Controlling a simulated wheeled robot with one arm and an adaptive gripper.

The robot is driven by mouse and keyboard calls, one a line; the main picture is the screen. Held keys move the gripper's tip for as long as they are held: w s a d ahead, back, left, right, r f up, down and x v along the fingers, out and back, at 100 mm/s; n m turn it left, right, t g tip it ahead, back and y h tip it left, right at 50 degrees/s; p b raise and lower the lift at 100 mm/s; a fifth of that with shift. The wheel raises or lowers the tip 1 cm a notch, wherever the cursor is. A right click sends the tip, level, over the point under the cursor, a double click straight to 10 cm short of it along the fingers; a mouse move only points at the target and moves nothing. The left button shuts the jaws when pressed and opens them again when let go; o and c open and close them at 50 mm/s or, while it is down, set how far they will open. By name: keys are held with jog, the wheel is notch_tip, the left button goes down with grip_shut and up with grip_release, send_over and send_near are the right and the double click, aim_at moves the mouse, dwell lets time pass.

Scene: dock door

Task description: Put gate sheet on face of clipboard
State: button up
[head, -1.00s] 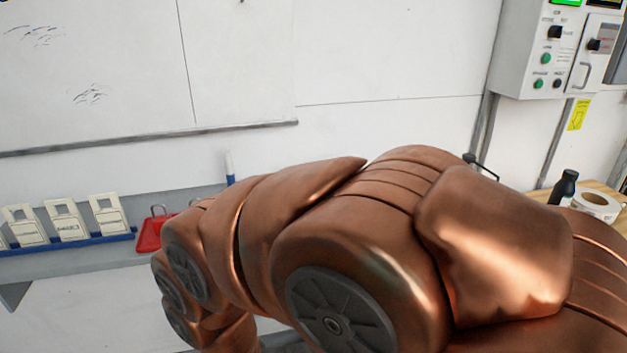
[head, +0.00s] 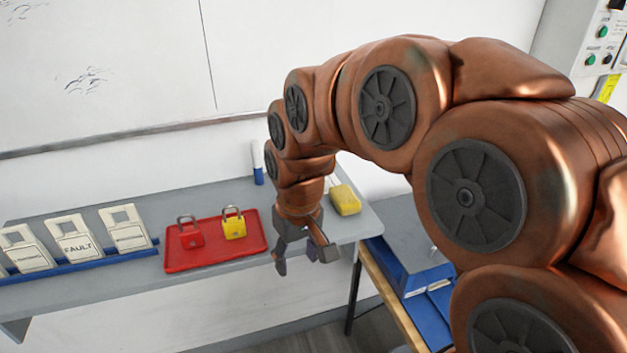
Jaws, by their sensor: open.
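I cannot make out a gate sheet or a clipboard in this view. My gripper (head: 303,258) hangs fingers down at the front edge of the grey shelf (head: 340,228), just right of the red tray (head: 256,251). Its fingers are apart and nothing shows between them. My arm covers much of the right side of the view.
The tray holds a red padlock (head: 190,235) and a yellow padlock (head: 234,226). Cards, including a FAULT card (head: 77,241), stand in a blue rack (head: 100,262). A yellow block (head: 345,200) and blue-white marker (head: 257,165) are behind. A blue-grey case (head: 405,262) is lower right.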

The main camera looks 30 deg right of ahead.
jog(key=w+d+r, duration=0.1)
jog(key=w+d, duration=0.2)
jog(key=w, duration=0.1)
jog(key=w+d+r+t+p, duration=0.1)
jog(key=w+d, duration=0.2)
jog(key=w, duration=0.1)
jog(key=w+d+r+m+t, duration=0.1)
jog(key=w+d, duration=0.2)
jog(key=w, duration=0.1)
jog(key=shift+w+r, duration=0.1)
jog(key=shift+w, duration=0.15)
jog(key=shift+m+t+h, duration=0.8)
jog(key=shift+m, duration=0.1)
jog(key=w+d, duration=0.3)
jog(key=d, duration=0.2)
jog(key=w+d+p, duration=0.1)
jog(key=w+d, duration=0.1)
jog(key=d, duration=0.3)
jog(key=w+d+r, duration=0.1)
jog(key=w+d, duration=0.2)
jog(key=d, duration=0.2)
jog(key=shift+w+p, duration=0.35)
jog(key=shift+w+p+x, duration=0.15)
jog(key=shift+p+x, duration=0.6)
jog(key=shift+x, duration=1.15)
jog(key=shift+w+p+x, duration=0.15)
jog(key=shift+p+x, duration=0.6)
jog(key=shift+x, duration=1.2)
jog(key=shift+s, duration=0.1)
jog(key=c, duration=1)
